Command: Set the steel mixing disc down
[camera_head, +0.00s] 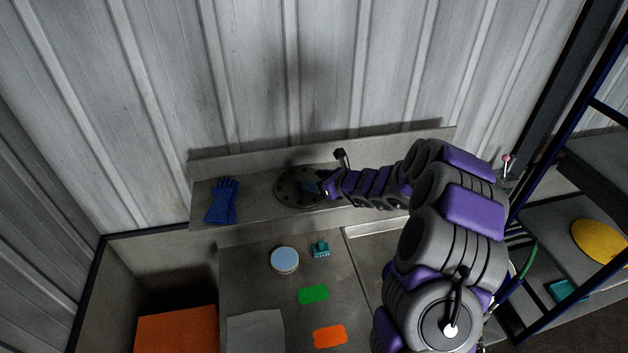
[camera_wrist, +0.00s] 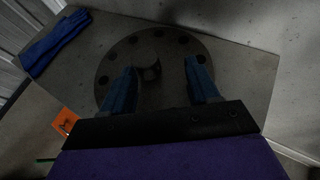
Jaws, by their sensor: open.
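The steel mixing disc (camera_head: 292,186) is a dark round plate with holes around its rim. It lies flat on the raised grey shelf (camera_head: 258,205) along the wall. In the wrist view the disc (camera_wrist: 172,43) has a short round hub (camera_wrist: 147,68) at its middle. My gripper (camera_head: 318,187) is over the right part of the disc. In the wrist view its two blue fingers (camera_wrist: 160,85) are spread apart, with the hub near the left finger and nothing clamped between them. Part of the disc is hidden behind the fingers and the dark gripper body.
Blue gloves (camera_head: 222,201) lie left of the disc on the shelf. On the lower counter are a round pale-lidded container (camera_head: 285,260), a teal brush-like item (camera_head: 320,248), a green pad (camera_head: 313,294) and an orange pad (camera_head: 329,336). A blue-framed rack (camera_head: 570,120) stands at right.

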